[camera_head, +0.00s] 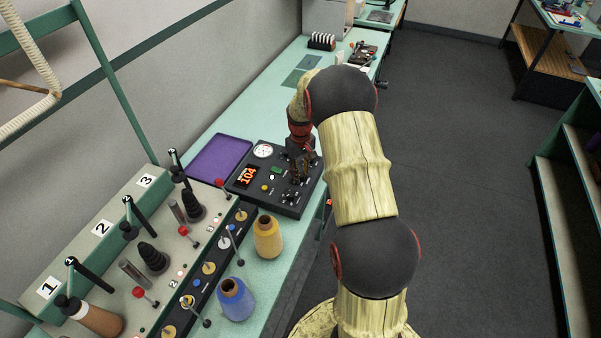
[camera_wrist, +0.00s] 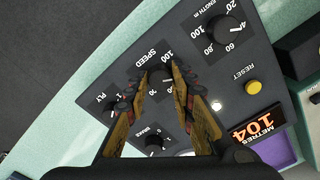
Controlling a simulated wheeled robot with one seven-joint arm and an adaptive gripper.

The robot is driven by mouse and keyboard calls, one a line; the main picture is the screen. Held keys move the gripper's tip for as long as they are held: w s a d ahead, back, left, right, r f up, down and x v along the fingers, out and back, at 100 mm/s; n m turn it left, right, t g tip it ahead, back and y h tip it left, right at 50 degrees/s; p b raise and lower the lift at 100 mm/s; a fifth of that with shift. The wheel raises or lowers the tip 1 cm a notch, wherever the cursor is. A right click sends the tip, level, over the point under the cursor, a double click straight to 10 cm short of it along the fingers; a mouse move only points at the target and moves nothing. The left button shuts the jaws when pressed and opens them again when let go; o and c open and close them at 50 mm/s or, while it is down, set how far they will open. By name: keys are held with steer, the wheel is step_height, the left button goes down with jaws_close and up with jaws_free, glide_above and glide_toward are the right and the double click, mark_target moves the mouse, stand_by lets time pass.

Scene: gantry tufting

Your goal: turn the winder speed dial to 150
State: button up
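The winder control panel (camera_head: 278,178) is a black box on the green bench. In the wrist view, its speed dial (camera_wrist: 165,82) is a dark knob beneath the word SPEED, seen upside down. A mark for 100 shows beside it; other scale marks are hidden by my fingers, and the pointer's exact setting is unclear. My gripper (camera_wrist: 160,74) points down at the panel, with its two fingers apart on either side of the speed dial. I cannot tell whether they touch it. In the head view, my gripper (camera_head: 300,172) is over the panel and partly hides its knobs.
The panel also carries a length dial (camera_wrist: 224,30), a brake dial (camera_wrist: 156,141), a ply dial (camera_wrist: 114,106), a yellow reset button (camera_wrist: 253,87) and an orange display (camera_wrist: 257,123) reading 104. A purple tray (camera_head: 220,156) and yellow cone (camera_head: 267,238) stand nearby.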

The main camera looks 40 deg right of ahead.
steer(key=o, duration=0.5)
step_height(320, 180, up, 12)
stand_by(0.6)
stand_by(0.5)
